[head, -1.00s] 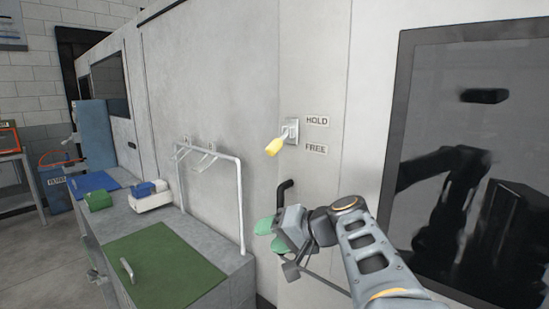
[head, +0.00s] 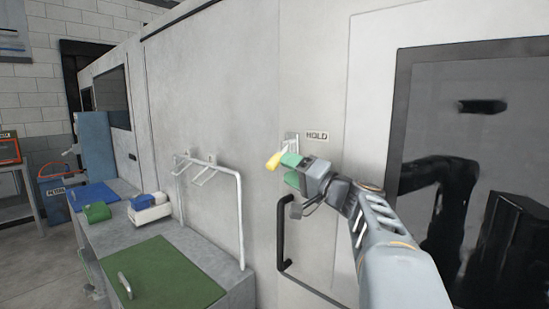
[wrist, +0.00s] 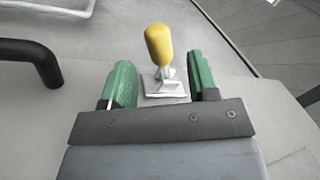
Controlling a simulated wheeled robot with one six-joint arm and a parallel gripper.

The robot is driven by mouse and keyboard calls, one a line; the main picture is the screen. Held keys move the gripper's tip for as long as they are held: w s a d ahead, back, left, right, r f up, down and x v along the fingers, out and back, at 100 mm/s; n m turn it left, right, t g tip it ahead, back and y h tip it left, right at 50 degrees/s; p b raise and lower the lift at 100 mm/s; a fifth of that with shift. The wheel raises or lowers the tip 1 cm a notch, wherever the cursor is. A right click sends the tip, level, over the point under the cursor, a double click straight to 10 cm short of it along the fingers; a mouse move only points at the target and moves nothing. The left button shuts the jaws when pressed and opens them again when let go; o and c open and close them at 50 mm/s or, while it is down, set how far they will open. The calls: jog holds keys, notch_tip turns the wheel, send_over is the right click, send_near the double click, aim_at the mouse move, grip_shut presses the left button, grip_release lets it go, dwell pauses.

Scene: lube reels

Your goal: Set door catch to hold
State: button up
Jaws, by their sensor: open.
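The door catch is a lever with a yellow grip (head: 273,162) on a small pale plate (head: 291,143) on the grey machine wall. Its grip sticks out toward lower left, beside and below the HOLD label (head: 317,135). My gripper (head: 288,170) is at the lever, with its green fingers open. In the wrist view the yellow grip (wrist: 159,44) and its metal stem stand between the two fingers (wrist: 160,80), with gaps on both sides. The FREE label is hidden behind my gripper.
A black door handle (head: 282,235) is just below my gripper. A white rack (head: 240,205) stands on the bench at left, with a green panel (head: 165,283) in front. A dark glossy window (head: 470,150) is at right.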

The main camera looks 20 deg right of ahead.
aim_at(275, 162)
jog(key=shift+p+x, duration=0.65)
jog(key=shift+x, duration=1.9)
jog(key=shift+c, duration=0.4)
jog(key=shift+s, duration=0.1)
grip_shut()
